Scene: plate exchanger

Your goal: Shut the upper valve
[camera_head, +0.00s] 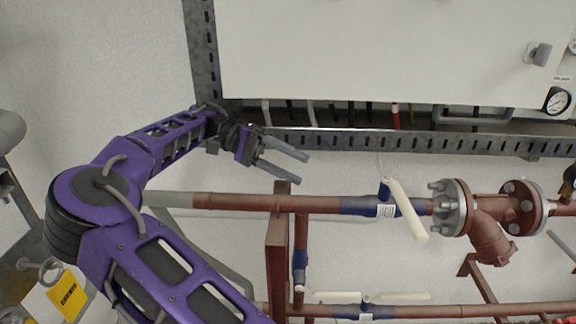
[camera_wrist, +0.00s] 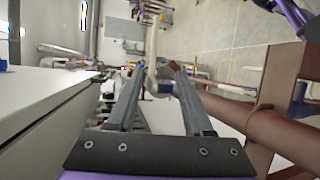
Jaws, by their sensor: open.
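The upper valve (camera_head: 368,206) is a blue body with a label on the upper brown pipe. Its white lever handle (camera_head: 406,210) slants down and right across the pipe. My gripper (camera_head: 302,168) is open and empty, to the left of the handle and slightly above the pipe, with its fingers toward the right. In the wrist view, the pale handle (camera_wrist: 152,78) and the blue valve body (camera_wrist: 165,88) show beyond and between the spread fingertips (camera_wrist: 155,70). The gripper does not touch the handle.
A metal cable tray (camera_head: 350,142) and white cabinet (camera_head: 370,50) are above. A flanged fitting (camera_head: 485,215) is right of the valve. A lower valve (camera_head: 365,310) sits below.

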